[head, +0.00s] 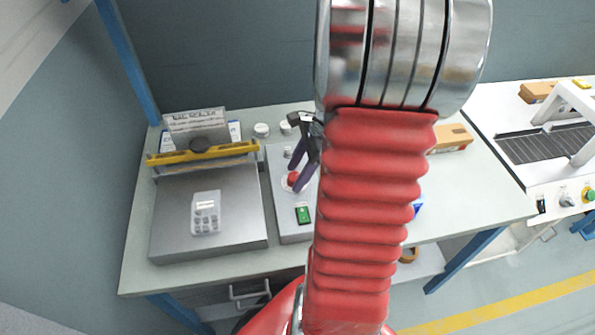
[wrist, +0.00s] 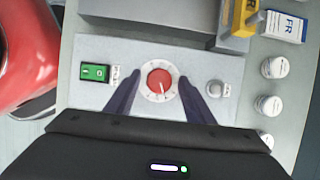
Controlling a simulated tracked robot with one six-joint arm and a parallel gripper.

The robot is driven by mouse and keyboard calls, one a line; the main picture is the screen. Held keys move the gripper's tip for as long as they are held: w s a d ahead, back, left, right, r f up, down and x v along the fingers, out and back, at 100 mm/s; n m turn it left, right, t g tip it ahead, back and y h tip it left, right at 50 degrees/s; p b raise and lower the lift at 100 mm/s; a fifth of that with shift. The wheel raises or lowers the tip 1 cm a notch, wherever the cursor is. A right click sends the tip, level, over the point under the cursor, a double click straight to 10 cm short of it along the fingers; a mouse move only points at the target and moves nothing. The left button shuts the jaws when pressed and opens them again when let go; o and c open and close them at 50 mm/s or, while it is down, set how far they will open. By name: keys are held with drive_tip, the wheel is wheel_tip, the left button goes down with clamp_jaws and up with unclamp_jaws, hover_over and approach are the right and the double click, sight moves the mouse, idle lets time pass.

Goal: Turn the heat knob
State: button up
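The heat knob (wrist: 160,80) is a red round knob with a white pointer mark, set on a white dial on a grey control box (wrist: 140,50). In the wrist view the pointer aims down and slightly right. My gripper (wrist: 161,74) is open, its two dark fingers on either side of the knob, with a visible gap on both sides. In the head view the knob (head: 293,179) shows beside the fingers of my gripper (head: 299,186). I cannot tell how far the fingertips are above the panel.
On the box are a green switch (wrist: 95,72) and a small grey button (wrist: 214,89). Several white-lidded jars (wrist: 275,67) stand beyond it. A sealing machine (head: 165,225) with a yellow bar stands left. A cardboard box (head: 452,138) lies right, past my arm.

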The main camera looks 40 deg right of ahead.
drive_tip(key=v, duration=1.3)
drive_tip(key=shift+r, duration=0.35)
drive_tip(key=shift+d, duration=0.1)
idle(0.3)
drive_tip(key=a+r+n+t+h, duration=0.1)
drive_tip(key=a+r+n+h, duration=0.1)
drive_tip(key=a+n, duration=1)
drive_tip(key=s+a+r+n+t+h, duration=0.1)
drive_tip(key=a+r+n+t, duration=0.1)
drive_tip(key=a+n, duration=1)
drive_tip(key=a, duration=0.4)
drive_tip(key=shift+a+r+n+h, duration=0.4)
